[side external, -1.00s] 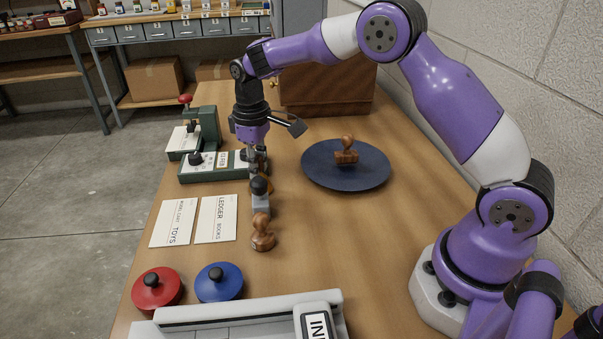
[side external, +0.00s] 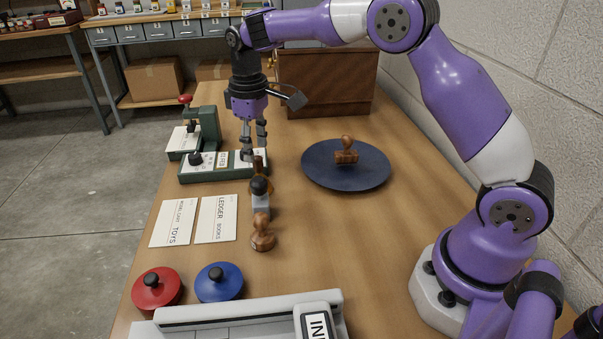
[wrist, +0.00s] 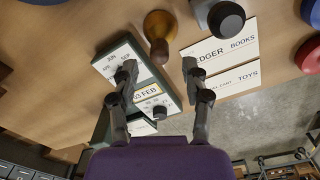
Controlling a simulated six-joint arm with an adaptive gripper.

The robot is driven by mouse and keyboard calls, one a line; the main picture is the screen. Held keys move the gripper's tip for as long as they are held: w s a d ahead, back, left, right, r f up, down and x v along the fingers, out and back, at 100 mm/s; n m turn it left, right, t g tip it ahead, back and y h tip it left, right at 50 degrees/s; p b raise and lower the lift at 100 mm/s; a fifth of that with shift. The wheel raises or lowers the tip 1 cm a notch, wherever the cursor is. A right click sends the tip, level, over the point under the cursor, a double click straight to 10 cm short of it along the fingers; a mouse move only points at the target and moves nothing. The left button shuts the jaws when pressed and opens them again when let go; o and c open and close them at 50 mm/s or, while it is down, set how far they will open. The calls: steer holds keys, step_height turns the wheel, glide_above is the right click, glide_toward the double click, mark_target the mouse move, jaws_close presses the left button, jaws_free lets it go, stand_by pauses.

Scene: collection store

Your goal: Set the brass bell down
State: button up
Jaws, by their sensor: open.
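The brass bell (wrist: 159,23) stands upright on the table, its dark wooden handle pointing up towards the wrist camera. In the side view its handle (side external: 259,164) shows below my fingers, while most of its brass body is hidden behind a black-knobbed grey stamp. My gripper (side external: 253,154) is above the bell, fingers pointing down. In the wrist view my gripper (wrist: 156,71) has its fingers spread apart with nothing between the tips, and the bell is clear of them.
The grey stamp (side external: 261,204) and a wooden stamp (side external: 262,236) stand close in front. A green date device (side external: 220,166) is at left, beside two label cards (side external: 216,220). A dark blue round mat (side external: 320,176) bears another wooden stamp. Table between mat and front is clear.

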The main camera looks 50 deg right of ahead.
step_height(320, 180, up, 6)
steer(key=shift+f, duration=0.25)
steer(key=s+d+r+m+t, duration=0.1)
steer(key=s+r+m+t, duration=0.15)
steer(key=s+r, duration=0.65)
steer(key=s+f+t, duration=0.1)
steer(key=s+f, duration=0.2)
steer(key=s, duration=0.3)
steer(key=s+a+f+m+t, duration=0.1)
steer(key=s+f+t, duration=0.1)
steer(key=s, duration=0.4)
steer(key=shift+f, duration=0.8)
steer(key=shift+a, duration=0.1)
